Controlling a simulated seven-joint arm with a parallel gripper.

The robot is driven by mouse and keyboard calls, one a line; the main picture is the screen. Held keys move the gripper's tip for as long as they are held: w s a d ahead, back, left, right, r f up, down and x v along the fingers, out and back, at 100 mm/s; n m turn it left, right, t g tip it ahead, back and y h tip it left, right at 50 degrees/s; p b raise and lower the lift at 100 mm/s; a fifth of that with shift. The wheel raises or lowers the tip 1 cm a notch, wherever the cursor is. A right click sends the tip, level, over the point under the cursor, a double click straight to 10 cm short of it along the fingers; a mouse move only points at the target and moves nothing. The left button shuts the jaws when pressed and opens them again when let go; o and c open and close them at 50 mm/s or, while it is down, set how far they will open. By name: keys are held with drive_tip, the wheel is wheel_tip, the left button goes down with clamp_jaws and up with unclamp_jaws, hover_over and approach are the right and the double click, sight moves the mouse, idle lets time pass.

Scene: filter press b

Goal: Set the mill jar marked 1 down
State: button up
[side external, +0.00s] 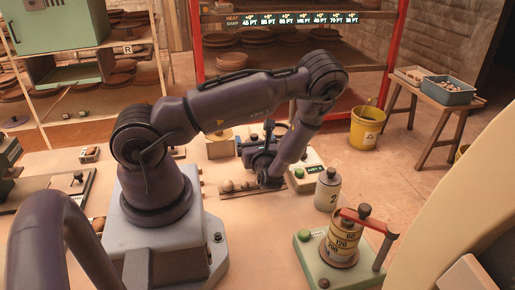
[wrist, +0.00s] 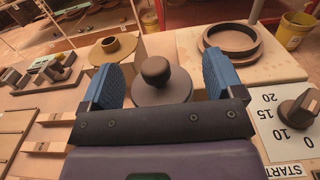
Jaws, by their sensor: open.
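My gripper (wrist: 160,76) is open, with its two blue-padded fingers apart on either side of a dark round lid with a ball knob (wrist: 156,72). This looks like a mill jar's top; its number does not show in the wrist view, and its body is hidden. I cannot tell whether the pads touch it. In the side external view my gripper (side external: 262,153) is low over the table, and whatever is between its fingers is mostly hidden. A pale jar marked 2 (side external: 328,190) with a dark lid stands upright to the right of it.
A control box with a dial (wrist: 297,110) is at the right of the wrist view. A round dark ring (wrist: 238,42) lies behind the lid, and a tan flanged ring (wrist: 112,48) is at back left. A yellow bucket (side external: 366,128) is beyond.

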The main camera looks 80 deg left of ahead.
drive_tip(key=d, duration=1.1)
drive_tip(key=shift+d, duration=0.25)
drive_tip(key=shift+d+r, duration=0.15)
drive_tip(key=shift+d, duration=0.1)
drive_tip(key=s+d+r+n+t+h, duration=0.1)
drive_tip(key=d+r+n+t+h, duration=0.1)
drive_tip(key=d+r+n+h, duration=0.3)
drive_tip(key=s+d+r+n+t+h, duration=0.1)
drive_tip(key=d+r+n+h, duration=0.4)
drive_tip(key=r, duration=0.8)
drive_tip(key=s+d+r+n+t+h, duration=0.2)
drive_tip(key=d+r+n+h, duration=0.3)
drive_tip(key=r+n+h, duration=0.3)
drive_tip(key=shift+s+r+t, duration=0.25)
drive_tip(key=shift+r+t, duration=0.05)
drive_tip(key=shift+r, duration=0.5)
